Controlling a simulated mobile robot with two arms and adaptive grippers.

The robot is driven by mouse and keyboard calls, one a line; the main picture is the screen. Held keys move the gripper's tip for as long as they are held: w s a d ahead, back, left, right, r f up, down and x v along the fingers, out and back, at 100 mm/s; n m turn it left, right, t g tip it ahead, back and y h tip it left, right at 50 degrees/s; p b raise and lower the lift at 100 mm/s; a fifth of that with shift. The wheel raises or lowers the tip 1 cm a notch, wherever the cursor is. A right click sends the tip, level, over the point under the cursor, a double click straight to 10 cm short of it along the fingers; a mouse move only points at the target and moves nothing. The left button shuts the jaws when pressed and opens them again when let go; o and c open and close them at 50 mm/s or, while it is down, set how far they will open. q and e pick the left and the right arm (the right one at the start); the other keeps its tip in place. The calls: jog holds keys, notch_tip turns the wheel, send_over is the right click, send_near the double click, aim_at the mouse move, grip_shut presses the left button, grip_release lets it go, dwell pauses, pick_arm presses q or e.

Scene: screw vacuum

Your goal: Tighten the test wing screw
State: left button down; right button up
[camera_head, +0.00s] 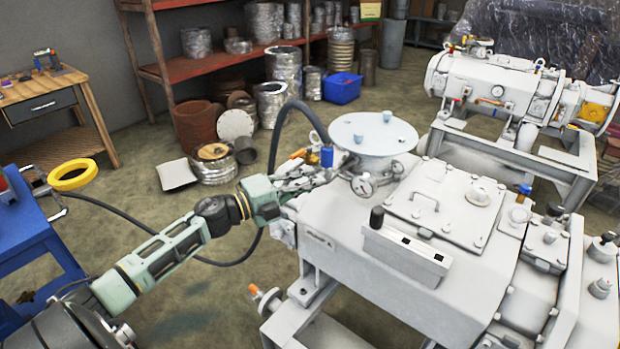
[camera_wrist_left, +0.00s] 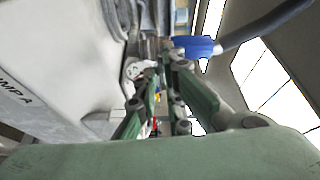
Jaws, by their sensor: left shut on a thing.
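The white vacuum machine (camera_head: 345,215) stands at the centre right, with a round white lid (camera_head: 373,135) on top. My left arm comes in from the left, and my left gripper (camera_head: 322,177) is at the near left side of the machine, below the lid and beside the gauge (camera_head: 363,187). In the left wrist view the green fingers (camera_wrist_left: 165,72) are closed together on a small part against the machine's side. I take that part for the test wing screw; the fingers hide most of it. My right gripper is out of view.
A blue fitting (camera_head: 327,155) with a black hose (camera_head: 285,115) rises just above the gripper; the fitting also shows in the left wrist view (camera_wrist_left: 195,46). An orange-handled valve (camera_head: 265,293) sticks out low on the machine. A blue table (camera_head: 30,235) stands at left.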

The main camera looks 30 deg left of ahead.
pick_arm(q)
jog(key=m+p, duration=0.1)
jog(key=m, duration=0.1)
jog(key=r+m+g+p, duration=0.1)
jog(key=p, duration=0.1)
jog(key=shift+a+m+y, duration=0.1)
jog(key=shift+m+y, duration=0.3)
jog(key=shift+f+m+g+y+p, duration=0.15)
jog(key=shift+m+g+y+p, duration=0.3)
jog(key=shift+m+p, duration=0.45)
jog(key=c, duration=1.9)
grip_release()
jog(key=shift+s, duration=0.15)
jog(key=shift+c, duration=0.2)
jog(key=shift+f, duration=0.1)
jog(key=v, duration=1.1)
jog(key=shift+s, duration=0.4)
